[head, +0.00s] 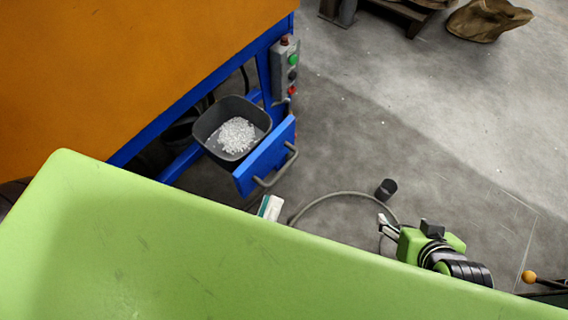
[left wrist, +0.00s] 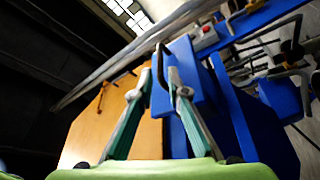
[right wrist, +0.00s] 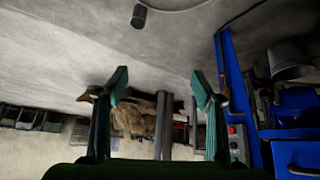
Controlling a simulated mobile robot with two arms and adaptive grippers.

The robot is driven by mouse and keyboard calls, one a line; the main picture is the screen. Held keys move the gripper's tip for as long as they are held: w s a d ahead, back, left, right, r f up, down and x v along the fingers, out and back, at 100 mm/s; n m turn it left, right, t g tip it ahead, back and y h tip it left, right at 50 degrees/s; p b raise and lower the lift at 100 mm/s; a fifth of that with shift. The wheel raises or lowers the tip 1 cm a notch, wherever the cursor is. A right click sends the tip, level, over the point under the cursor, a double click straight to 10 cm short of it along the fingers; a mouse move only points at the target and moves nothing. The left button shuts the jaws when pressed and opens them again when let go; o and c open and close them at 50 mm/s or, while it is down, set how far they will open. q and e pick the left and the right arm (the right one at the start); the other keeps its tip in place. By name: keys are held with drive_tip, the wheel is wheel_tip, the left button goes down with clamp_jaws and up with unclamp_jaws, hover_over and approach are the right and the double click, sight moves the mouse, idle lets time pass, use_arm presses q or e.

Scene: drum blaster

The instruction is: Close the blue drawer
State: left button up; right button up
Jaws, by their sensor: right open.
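The blue drawer (head: 268,158) stands pulled out from the blue frame, with a grey handle (head: 276,170) on its front. A dark bin (head: 205,125) of white pellets sits in it. In the head view only a white and teal bit of my left gripper (head: 270,207) shows beside the handle's lower end; my green body hides the rest. In the left wrist view the left fingers (left wrist: 158,78) are partly closed, with the dark handle (left wrist: 160,62) between their tips; whether they press on it is unclear. My right gripper (head: 385,224) is open and empty, away from the drawer, also in the right wrist view (right wrist: 160,82).
An orange panel (head: 120,60) rises above the blue frame. A grey control box (head: 287,68) with buttons is mounted beside the drawer. A cable and a dark cylinder (head: 386,189) lie on the floor. A brown sack (head: 487,19) lies far back. The floor at right is mostly clear.

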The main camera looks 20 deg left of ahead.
sight(284, 167)
use_arm(q)
drive_tip(key=x, duration=0.8)
drive_tip(key=shift+w, duration=0.4)
use_arm(e)
drive_tip(key=shift+w+a+r+t, duration=0.2)
drive_tip(key=shift+w+r, duration=0.05)
drive_tip(key=shift+w, duration=0.25)
drive_tip(key=shift+w+a+r+t, duration=0.2)
drive_tip(key=shift+w+r, duration=0.05)
drive_tip(key=shift+w, duration=0.25)
use_arm(q)
drive_tip(key=shift+a, duration=0.1)
clamp_jaws()
